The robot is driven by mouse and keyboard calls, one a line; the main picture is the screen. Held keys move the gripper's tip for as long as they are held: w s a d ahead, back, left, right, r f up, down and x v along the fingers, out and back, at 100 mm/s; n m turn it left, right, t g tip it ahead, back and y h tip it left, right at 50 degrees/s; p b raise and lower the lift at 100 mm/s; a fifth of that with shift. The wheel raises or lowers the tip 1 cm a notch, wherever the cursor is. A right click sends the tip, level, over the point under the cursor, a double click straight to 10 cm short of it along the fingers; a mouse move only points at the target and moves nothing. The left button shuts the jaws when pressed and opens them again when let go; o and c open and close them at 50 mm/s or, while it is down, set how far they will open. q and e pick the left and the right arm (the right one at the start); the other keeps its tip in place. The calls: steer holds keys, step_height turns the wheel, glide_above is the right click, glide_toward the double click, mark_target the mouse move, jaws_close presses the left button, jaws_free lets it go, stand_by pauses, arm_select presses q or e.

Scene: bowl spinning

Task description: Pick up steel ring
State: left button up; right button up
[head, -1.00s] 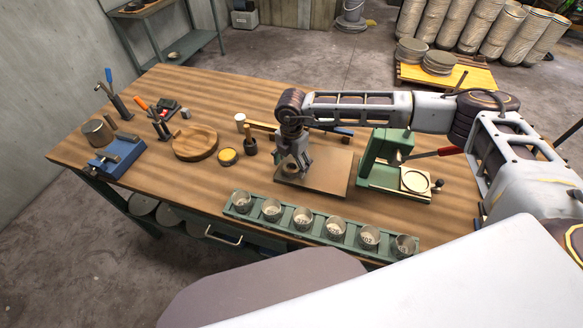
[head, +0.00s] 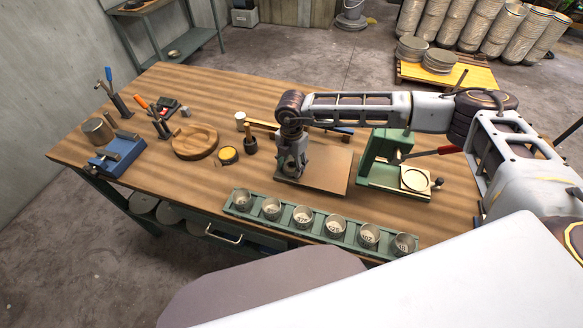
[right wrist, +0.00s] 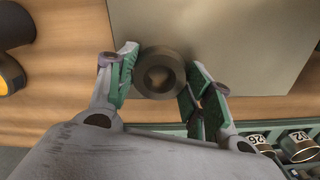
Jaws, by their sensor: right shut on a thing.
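The steel ring (right wrist: 160,73) is a dark, thick metal ring with a round hole, seen at the top middle of the right wrist view. It is at the edge of the flat metal plate (right wrist: 225,38), which also shows in the head view (head: 328,170). My right gripper (head: 291,172) is low at the plate's left part in the head view. In the wrist view its green-padded fingers (right wrist: 158,85) are on either side of the ring, shut on it. In the head view the fingers mostly hide the ring. My left gripper is not in view.
A green press (head: 383,165) with a red-handled lever stands right of the plate. A green rack (head: 290,222) of several numbered cups runs along the front edge. A mallet (head: 250,146), yellow tin (head: 228,155) and wooden bowl form (head: 195,142) stand to the left.

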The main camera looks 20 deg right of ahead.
mark_target(291, 166)
steer(key=shift+c, duration=0.8)
steer(key=shift+r, duration=0.15)
step_height(291, 166, up, 10)
steer(key=b, duration=0.1)
steer(key=shift+b, duration=0.4)
steer(key=shift+w+a, duration=0.1)
steer(key=shift+a, duration=0.05)
